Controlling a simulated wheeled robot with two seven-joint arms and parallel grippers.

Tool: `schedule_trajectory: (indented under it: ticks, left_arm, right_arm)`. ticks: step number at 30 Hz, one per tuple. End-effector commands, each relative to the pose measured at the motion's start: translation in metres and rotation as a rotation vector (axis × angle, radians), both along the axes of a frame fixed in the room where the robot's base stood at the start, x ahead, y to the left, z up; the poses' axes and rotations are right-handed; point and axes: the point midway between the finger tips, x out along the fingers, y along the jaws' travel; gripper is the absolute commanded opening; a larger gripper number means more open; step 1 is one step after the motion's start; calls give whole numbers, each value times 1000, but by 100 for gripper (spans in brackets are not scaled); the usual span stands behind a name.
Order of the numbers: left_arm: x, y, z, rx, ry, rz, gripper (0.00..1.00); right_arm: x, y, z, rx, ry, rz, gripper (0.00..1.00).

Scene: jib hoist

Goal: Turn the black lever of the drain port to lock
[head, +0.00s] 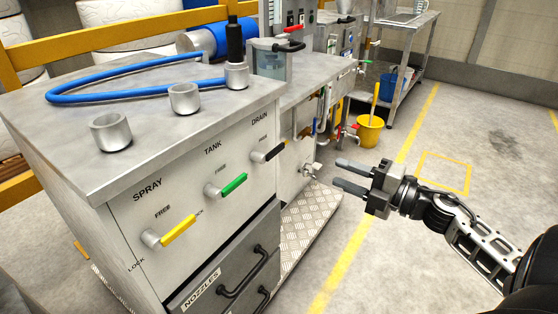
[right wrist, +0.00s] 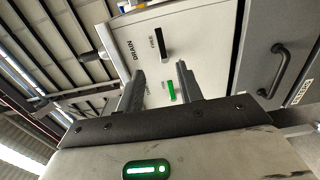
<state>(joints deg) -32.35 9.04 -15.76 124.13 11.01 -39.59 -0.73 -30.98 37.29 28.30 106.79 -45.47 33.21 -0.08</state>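The black lever (head: 274,151) is on the cabinet's front panel under the DRAIN label. It points to the right and slightly up in the head view, parallel to the green lever (head: 234,184) and the yellow lever (head: 178,230). The black lever also shows in the right wrist view (right wrist: 165,46), beyond the fingers and near the word FREE. My right gripper (head: 352,177) is open and empty, to the right of the black lever and apart from it. Its fingers point toward the panel side. My left gripper is not in view.
The cabinet top (head: 140,165) carries several metal cups, one with a black nozzle (head: 235,42), and a blue hose (head: 130,97). Drawer handles (head: 242,272) stick out below the levers. Taps and pipes (head: 310,172) stand behind. A yellow bucket (head: 369,133) is on the floor.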

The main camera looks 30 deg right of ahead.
Motion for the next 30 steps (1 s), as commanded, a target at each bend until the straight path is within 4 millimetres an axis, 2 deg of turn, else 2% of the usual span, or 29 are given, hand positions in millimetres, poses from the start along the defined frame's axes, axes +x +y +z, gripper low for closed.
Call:
schedule_trajectory:
  ticks: [5, 15, 21, 30]
  left_arm:
    - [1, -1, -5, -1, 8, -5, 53]
    - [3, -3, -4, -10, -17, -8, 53]
    - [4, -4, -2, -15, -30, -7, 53]
    - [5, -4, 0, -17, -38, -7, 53]
  right_arm:
    - [18, 8, 1, -3, -4, 4, 36]
    - [85, 35, 2, -1, -6, 1, 36]
    - [119, 49, 2, 1, -5, 0, 36]
    - [144, 60, 1, 1, -1, -1, 36]
